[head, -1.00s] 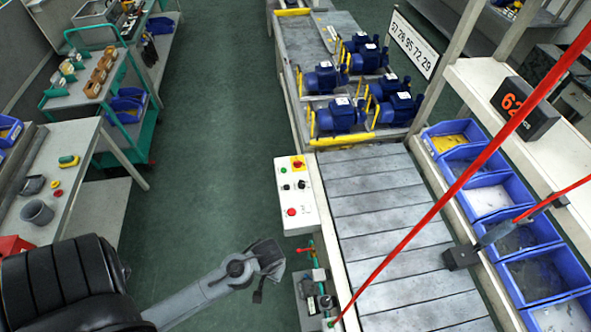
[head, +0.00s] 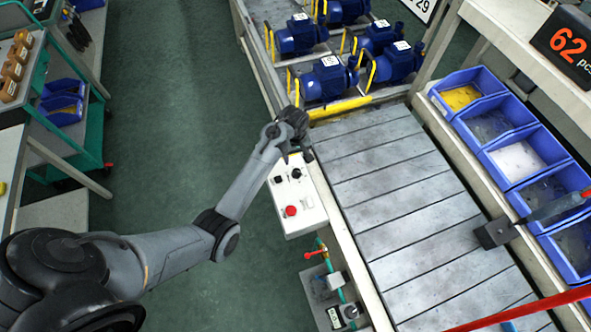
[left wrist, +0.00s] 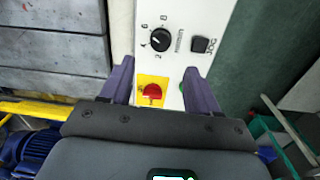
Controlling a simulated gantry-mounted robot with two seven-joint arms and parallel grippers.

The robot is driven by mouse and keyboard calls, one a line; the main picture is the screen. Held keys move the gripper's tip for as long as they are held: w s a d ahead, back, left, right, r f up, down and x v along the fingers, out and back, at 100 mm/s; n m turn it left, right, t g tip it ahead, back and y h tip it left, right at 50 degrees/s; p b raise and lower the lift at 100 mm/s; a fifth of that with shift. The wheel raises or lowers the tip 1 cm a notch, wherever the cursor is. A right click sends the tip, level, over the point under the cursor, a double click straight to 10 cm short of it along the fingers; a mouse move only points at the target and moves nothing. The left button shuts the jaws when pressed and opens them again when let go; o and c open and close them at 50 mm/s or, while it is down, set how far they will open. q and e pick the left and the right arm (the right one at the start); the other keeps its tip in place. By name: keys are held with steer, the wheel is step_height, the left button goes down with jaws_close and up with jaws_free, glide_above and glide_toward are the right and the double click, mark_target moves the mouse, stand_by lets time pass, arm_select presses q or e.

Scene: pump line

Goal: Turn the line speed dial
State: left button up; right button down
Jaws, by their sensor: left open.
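The line speed dial (left wrist: 160,40) is a round black knob with a white mark and numbers around it on a white control panel (left wrist: 211,18). In the head view the dial (head: 296,173) shows on the panel (head: 308,207), just below my gripper. My left gripper (left wrist: 160,66) is open and empty. Its two fingers point toward the panel, apart from each other, with the dial between and just beyond their tips. In the head view the left gripper (head: 292,128) is over the panel's upper end, hiding the switch there. My right gripper is not in view.
A black jog button (left wrist: 202,45) is beside the dial. A red switch on a yellow plate (left wrist: 152,91) lies between my fingers; a green button is partly hidden by one finger. A red stop button (head: 290,211) is lower on the panel. The conveyor (head: 400,190) runs alongside.

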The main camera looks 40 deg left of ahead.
mark_target(296, 171)
arm_select(q)
step_height(296, 171, down, 10)
steer(key=shift+r+b, duration=0.1)
steer(key=shift+b, duration=0.65)
